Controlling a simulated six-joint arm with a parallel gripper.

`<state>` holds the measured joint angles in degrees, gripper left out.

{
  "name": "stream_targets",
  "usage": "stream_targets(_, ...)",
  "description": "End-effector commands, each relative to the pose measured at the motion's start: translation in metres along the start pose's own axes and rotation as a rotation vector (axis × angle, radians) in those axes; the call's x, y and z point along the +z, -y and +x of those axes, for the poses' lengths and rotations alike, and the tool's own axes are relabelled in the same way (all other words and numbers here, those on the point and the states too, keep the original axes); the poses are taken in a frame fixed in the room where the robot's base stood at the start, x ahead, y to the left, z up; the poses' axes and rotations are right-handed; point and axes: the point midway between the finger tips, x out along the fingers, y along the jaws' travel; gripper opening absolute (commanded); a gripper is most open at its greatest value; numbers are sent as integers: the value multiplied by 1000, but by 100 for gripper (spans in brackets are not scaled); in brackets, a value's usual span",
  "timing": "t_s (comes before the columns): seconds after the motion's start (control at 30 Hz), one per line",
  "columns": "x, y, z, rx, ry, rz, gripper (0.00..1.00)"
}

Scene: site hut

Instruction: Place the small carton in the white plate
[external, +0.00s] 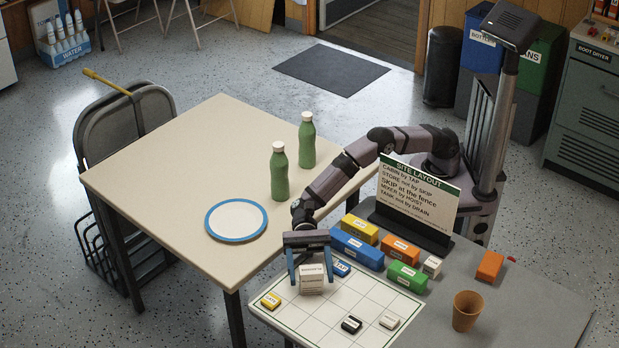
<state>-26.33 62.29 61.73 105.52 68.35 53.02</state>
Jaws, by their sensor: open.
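A small off-white carton (312,283) with dark print stands upright at the back left part of the white grid board. My gripper (312,276) reaches down over it with the fingers open, one on each side. I cannot tell whether either finger touches the carton, and its base is hard to make out. The white plate (236,219) with a blue rim lies flat and empty on the beige table, left of and behind my gripper.
Two green bottles (279,172) (306,141) stand on the beige table (180,160) behind the plate. The grid board (345,300) holds several small labelled blocks. Larger coloured blocks (357,249) and a sign (418,192) stand right of my gripper. A brown cup (466,310) is front right.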

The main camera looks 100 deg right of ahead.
Motion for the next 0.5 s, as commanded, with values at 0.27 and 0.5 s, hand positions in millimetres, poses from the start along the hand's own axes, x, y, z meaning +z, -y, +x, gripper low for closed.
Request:
stream_targets(0.27, 42, 0, -10, 1, 1, -4, 67)
stream_targets(0.5, 66, 0, -10, 1, 0, -2, 67)
